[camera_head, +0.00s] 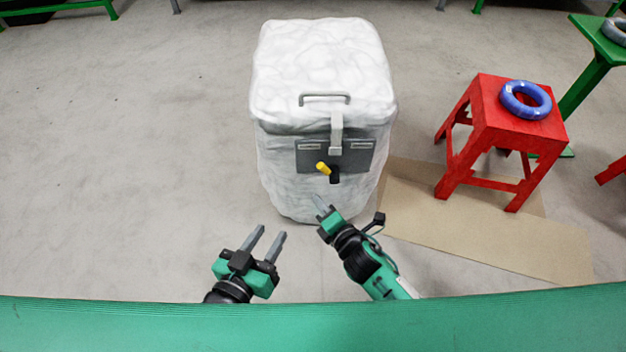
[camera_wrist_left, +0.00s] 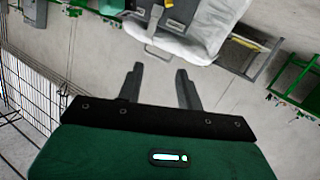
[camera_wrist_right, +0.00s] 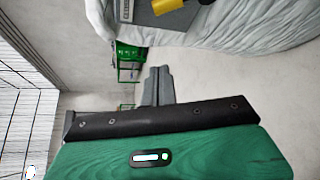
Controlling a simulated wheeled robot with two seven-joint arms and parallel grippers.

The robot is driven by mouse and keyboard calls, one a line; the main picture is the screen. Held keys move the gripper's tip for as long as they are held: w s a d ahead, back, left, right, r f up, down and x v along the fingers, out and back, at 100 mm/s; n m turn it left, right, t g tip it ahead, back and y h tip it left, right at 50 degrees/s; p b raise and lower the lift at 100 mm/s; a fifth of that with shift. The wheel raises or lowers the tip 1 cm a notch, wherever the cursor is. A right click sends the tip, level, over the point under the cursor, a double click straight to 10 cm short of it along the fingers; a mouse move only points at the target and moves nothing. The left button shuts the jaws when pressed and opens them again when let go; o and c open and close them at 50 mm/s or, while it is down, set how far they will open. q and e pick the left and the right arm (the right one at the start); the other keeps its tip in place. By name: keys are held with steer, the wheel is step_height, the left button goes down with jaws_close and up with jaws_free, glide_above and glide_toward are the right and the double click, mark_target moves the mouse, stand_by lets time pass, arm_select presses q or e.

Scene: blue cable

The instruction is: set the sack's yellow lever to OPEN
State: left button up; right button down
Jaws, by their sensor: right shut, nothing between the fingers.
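The white sack (camera_head: 320,70) stands upright on the floor ahead, with a grey plate (camera_head: 362,160) on its front. The yellow lever (camera_head: 322,168) sits on the plate, its yellow end pointing up and left from a dark pivot. It also shows at the top of the right wrist view (camera_wrist_right: 166,6). The plate's two labels are too small to read. My right gripper (camera_head: 319,204) is shut and empty, below the lever and apart from it. My left gripper (camera_head: 270,238) is open and empty, lower and left of the sack; its fingers show in the left wrist view (camera_wrist_left: 162,84).
A red stool (camera_head: 495,110) with a blue cable coil (camera_head: 526,100) on it stands right of the sack. A green table (camera_head: 590,70) stands at the far right. The floor left of the sack is clear.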

mark_target(327, 169)
steer(key=shift+w, duration=0.1)
